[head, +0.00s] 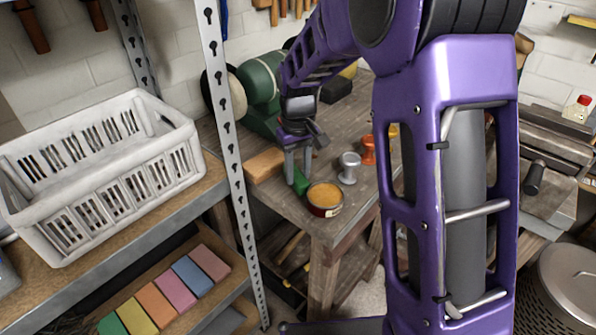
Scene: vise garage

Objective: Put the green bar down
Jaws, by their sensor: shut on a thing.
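The green bar (301,184) is small in the head view, low between the fingers of my gripper (298,176). My gripper points down over the wooden workbench (333,225), near its front left corner, and is shut on the bar. The fingers hide part of the bar. I cannot tell whether the bar touches the bench top or is a little above it.
Close by on the bench are a round tin (325,197), a grey spool-shaped piece (349,167), an orange one (369,151) and a wooden block (264,165). A metal shelf post (229,130) stands left. A white basket (100,165) sits on the shelf.

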